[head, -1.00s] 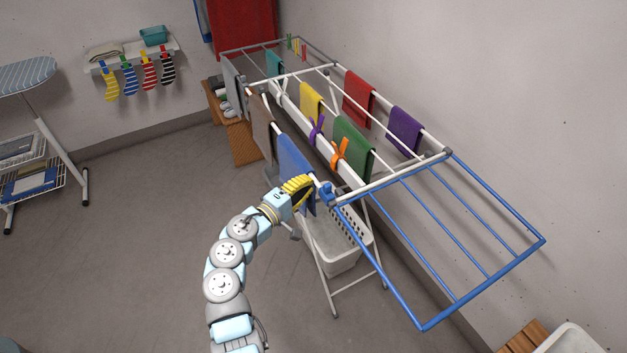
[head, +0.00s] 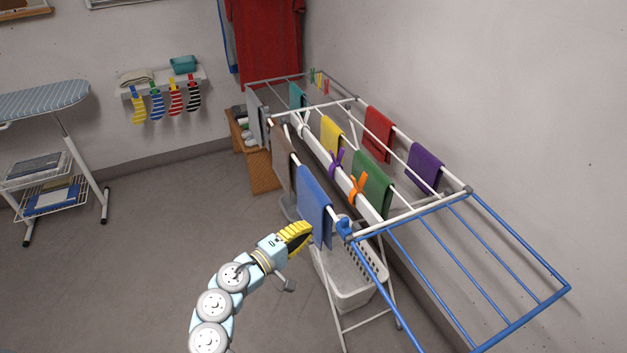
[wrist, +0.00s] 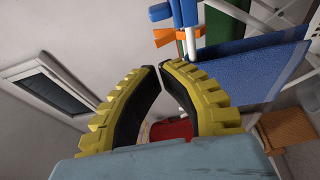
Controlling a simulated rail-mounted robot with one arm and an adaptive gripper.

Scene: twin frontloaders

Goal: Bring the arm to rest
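My gripper (head: 308,228) has ribbed yellow fingers with black inner pads. In the head view it is just left of the blue towel (head: 314,205) on the near rail of the drying rack (head: 408,232). In the wrist view the fingertips (wrist: 161,67) come together with nothing held between them, and the blue towel (wrist: 255,75) hangs to their right. Whether the fingers touch the towel is not clear. My arm reaches in from the bottom of the head view, bent in a curve.
The rack's blue wing (head: 530,250) is folded out flat to the right. A white basket (head: 350,285) stands under the rack. An ironing board (head: 45,98) and a shelf (head: 160,80) with hanging striped socks are at the left. The floor (head: 150,260) left of my arm is clear.

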